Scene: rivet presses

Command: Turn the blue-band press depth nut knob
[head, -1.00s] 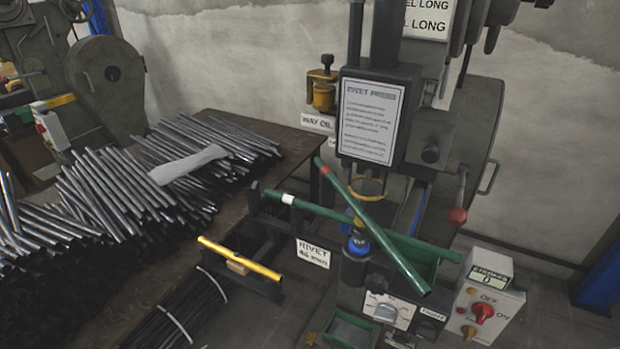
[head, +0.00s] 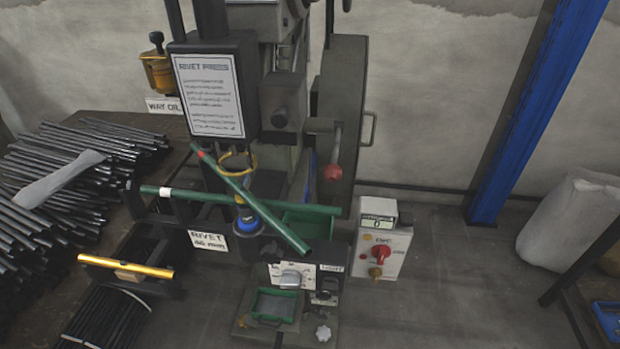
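The rivet press (head: 215,85) stands left of centre, dark grey with a white text sheet on its head. A blue band (head: 248,222) rings the post under its yellow ring guard (head: 238,162). I cannot tell which is the depth nut knob. A green tube with a red end (head: 265,210) slants across the blue-banded post. Neither gripper is in view.
A control box (head: 380,245) with a red switch stands right of the press. A red-tipped lever (head: 333,172) hangs beside it. A table of metal tubes (head: 75,190) fills the left. A blue pillar (head: 535,110) and white sack (head: 580,220) are at right; the floor between is open.

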